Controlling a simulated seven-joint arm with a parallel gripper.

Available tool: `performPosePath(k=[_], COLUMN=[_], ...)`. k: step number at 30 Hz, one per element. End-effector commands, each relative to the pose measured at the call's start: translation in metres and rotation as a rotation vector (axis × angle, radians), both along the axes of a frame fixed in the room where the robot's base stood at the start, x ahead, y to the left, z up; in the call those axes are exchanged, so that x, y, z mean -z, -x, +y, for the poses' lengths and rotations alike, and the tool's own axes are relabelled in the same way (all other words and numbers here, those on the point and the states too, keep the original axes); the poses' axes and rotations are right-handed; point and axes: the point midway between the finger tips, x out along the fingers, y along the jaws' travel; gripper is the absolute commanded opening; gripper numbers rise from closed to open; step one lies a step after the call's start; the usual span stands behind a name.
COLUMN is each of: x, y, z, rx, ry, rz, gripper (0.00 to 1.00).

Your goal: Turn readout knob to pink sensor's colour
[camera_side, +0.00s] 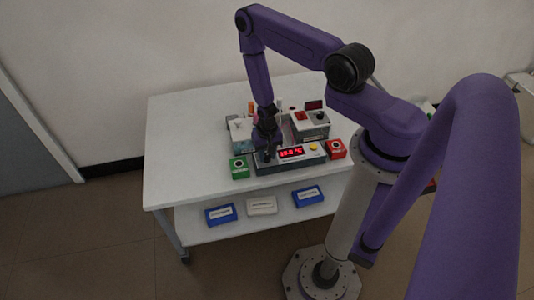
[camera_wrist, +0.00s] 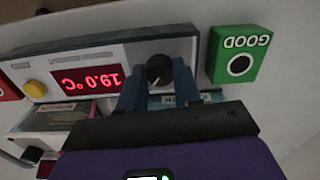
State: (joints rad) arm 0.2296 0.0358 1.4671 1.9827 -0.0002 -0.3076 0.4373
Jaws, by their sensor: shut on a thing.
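The readout box (camera_side: 290,163) stands on the white table, and it fills the upper part of the wrist view (camera_wrist: 150,50). Its red display (camera_wrist: 87,81) appears upside down there and seems to read 19.0 °C. The black knob (camera_wrist: 159,70) has a pale pointer line and sits at the green-box end of the readout box. My gripper (camera_wrist: 158,80) is shut on the knob, with one blue finger on each side. In the side view my gripper (camera_side: 267,153) covers the knob. I cannot make out a pink sensor for certain in either view.
A green box (camera_wrist: 240,55) marked GOOD stands beside the knob end, and a red box (camera_side: 336,148) at the other end. A yellow button (camera_side: 313,146) is on the readout box. Other devices (camera_side: 310,125) stand close behind. The table's left part is clear.

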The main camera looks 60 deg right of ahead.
Motion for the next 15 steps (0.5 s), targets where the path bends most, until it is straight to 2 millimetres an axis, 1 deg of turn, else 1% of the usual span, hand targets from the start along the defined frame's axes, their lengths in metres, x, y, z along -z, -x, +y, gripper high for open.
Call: performPosePath(k=[6, 15], x=[-0.0005, -0.0005], y=[-0.0011, -0.0011], z=[0.0002, 0.0000], rx=[0.207, 0.470], ry=[0.001, 0.000], rz=[-0.002, -0.003], gripper=[0.03, 0.03])
